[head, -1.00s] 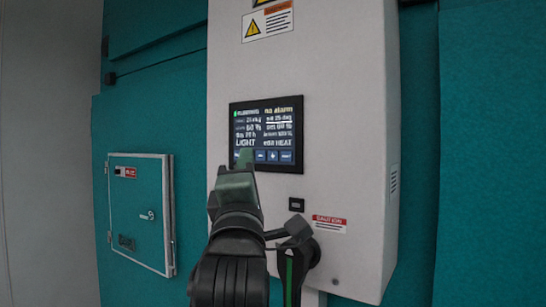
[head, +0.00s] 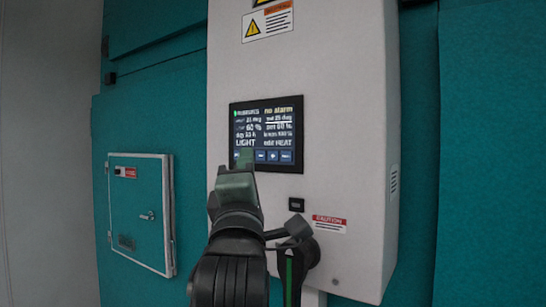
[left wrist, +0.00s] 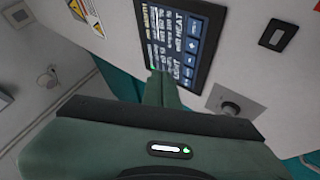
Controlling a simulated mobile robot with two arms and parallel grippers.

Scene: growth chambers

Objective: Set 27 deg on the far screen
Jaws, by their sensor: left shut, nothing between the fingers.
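The screen (head: 266,134) is a dark panel on the white cabinet, lit with white text and a row of blue buttons (head: 273,156) along its bottom. Its right column seems to read "set 25 deg", underlined, with "no alarm" above and "edit HEAT" below; small text is blurred. My left gripper (head: 244,158) is shut and empty, its tips in front of the screen's lower left corner, hiding part of the button row. In the left wrist view the shut fingertips (left wrist: 157,78) are at the screen's edge (left wrist: 205,75). I cannot tell whether they touch it. My right gripper is not in view.
The white cabinet (head: 345,120) stands out from teal walls. Below the screen are a small black switch (head: 296,204) and a red caution label (head: 329,224). A knob (left wrist: 231,108) shows in the left wrist view. A small teal door (head: 140,210) is at left.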

